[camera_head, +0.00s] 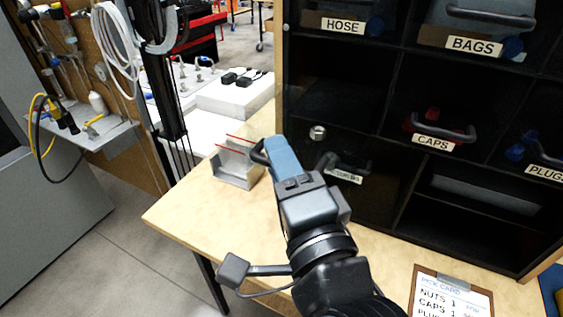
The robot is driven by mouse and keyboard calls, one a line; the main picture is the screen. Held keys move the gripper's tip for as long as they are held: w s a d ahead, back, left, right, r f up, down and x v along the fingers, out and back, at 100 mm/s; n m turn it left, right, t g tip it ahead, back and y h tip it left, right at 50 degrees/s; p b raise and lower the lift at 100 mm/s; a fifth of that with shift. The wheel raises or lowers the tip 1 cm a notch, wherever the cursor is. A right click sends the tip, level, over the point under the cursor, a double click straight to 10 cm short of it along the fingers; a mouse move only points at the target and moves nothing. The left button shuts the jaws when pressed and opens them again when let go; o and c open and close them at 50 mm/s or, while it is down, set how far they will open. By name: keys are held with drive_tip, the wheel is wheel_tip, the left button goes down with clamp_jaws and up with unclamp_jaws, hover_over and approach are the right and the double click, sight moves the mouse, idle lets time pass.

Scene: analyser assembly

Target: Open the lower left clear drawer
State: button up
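A black cabinet of cubbies stands on the wooden bench, with labelled drawers in several of them. In its lower left cubby is a dark, see-through-looking drawer (347,168) with a dark handle and a small label too blurred to read. It looks pushed in, though my arm covers part of that area. My gripper (268,150), grey and blue, is in front and to the left of this drawer, apart from its handle as far as I can see. Its fingertips are mostly hidden, so I cannot tell its opening.
A small grey metal bracket tray (240,165) with red rods stands on the bench left of my gripper. A CAPS drawer (440,130) and a PLUGS drawer (535,160) are to the right. A pick card (450,295) lies at the front right. Bare bench top shows at the front left.

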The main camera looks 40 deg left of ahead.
drive_tip(key=b+v, duration=0.1)
drive_tip(key=v, duration=0.6)
drive_tip(key=shift+s+d+b, duration=0.2)
drive_tip(key=shift+d+b, duration=0.1)
drive_tip(key=shift+f, duration=0.15)
drive_tip(key=s+d+f+t+h, duration=0.25)
drive_tip(key=d+f+h, duration=0.35)
drive_tip(key=d, duration=0.6)
drive_tip(key=s+d+f+t+h, duration=0.1)
drive_tip(key=d+f+t+h, duration=0.2)
drive_tip(key=d+f, duration=0.6)
drive_tip(key=s+d+n+h, duration=0.4)
drive_tip(key=s+d+h, duration=0.3)
drive_tip(key=s+d, duration=0.8)
drive_tip(key=shift+s+r+n+g+h, duration=0.3)
drive_tip(key=shift+s+r+n+g, duration=0.1)
drive_tip(key=shift+s, duration=1)
